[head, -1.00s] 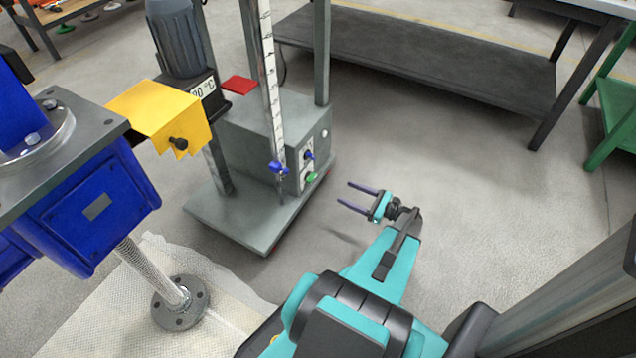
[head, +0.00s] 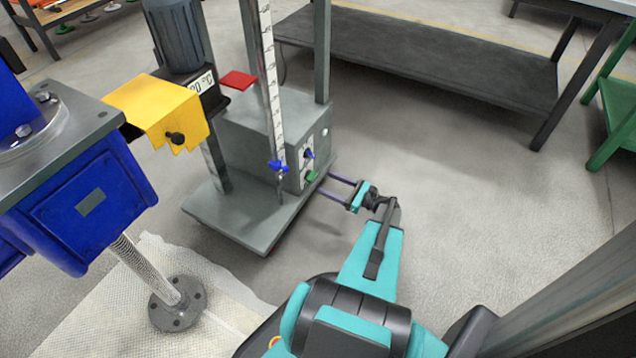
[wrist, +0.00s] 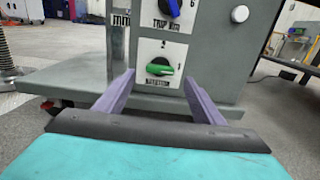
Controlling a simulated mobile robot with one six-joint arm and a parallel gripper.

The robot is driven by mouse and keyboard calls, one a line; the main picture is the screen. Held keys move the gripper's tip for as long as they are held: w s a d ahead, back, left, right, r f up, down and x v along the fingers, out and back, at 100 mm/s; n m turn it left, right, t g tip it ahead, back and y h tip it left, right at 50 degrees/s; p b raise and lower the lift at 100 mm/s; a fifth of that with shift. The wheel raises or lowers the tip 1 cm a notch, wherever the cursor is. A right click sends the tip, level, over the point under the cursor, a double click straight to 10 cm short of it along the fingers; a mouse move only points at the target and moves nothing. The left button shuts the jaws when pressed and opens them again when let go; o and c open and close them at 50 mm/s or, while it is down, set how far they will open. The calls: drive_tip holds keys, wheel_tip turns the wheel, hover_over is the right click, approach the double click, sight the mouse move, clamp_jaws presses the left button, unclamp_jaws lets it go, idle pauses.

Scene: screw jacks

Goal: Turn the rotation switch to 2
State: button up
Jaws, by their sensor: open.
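The rotation switch is a green knob (wrist: 160,67) on a white plate (wrist: 176,52) low on the grey control box (wrist: 210,60). In the wrist view its pointed end aims to the right, towards a 1, and a 2 is printed above it. In the head view the green knob (head: 311,176) is small, below a blue knob (head: 309,154). My gripper (head: 325,185) is open in front of the box, its purple fingers pointing at it. In the wrist view my gripper (wrist: 158,92) has one finger on each side of the green knob, slightly below it, apparently holding nothing.
A blue knob (wrist: 170,6) sits right above the green one. The machine's base plate (head: 245,226) sticks out below the box. A ruled upright (head: 270,90) stands at the box's left. Open floor (head: 440,170) lies to the right, before a dark low bench (head: 430,60).

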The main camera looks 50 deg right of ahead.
sight(311, 176)
drive_tip(key=shift+b+x, duration=0.55)
drive_tip(key=shift+x, duration=1.85)
drive_tip(key=c, duration=1)
drive_tip(key=shift+a, duration=0.2)
drive_tip(key=shift+d, duration=0.1)
drive_tip(key=shift+c, duration=0.2)
